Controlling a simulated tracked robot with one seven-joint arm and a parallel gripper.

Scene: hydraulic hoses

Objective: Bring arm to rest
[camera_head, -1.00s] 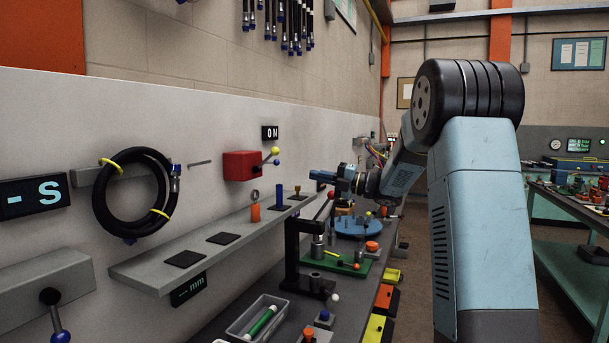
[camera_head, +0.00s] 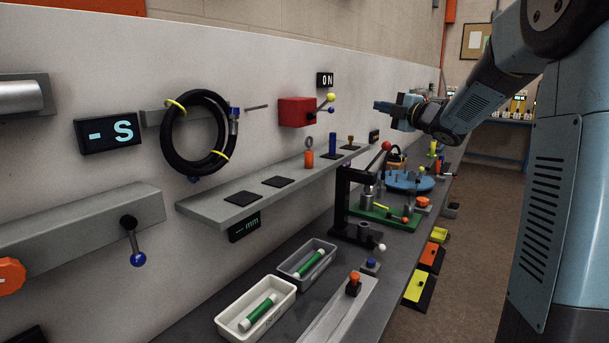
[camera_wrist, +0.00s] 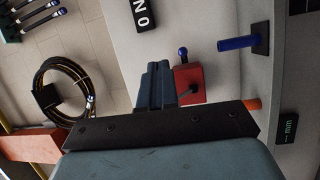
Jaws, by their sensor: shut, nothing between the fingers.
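My gripper (camera_head: 383,106) is at the end of my blue-grey arm, at the upper right of the head view. It is shut and empty, held in the air to the right of the red box with levers (camera_head: 297,112) and above the far part of the bench. In the wrist view the closed fingers (camera_wrist: 157,72) point up the picture, with the red box (camera_wrist: 187,80) just right of them. No object is between the fingers.
A grey shelf (camera_head: 228,209) on the white wall panel carries black pads, an orange piece (camera_head: 308,159) and a blue cylinder (camera_head: 332,145). A coiled black hose (camera_head: 165,140) hangs left. Below are a black press (camera_head: 341,200), a blue disc (camera_head: 408,181) and trays (camera_head: 291,295).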

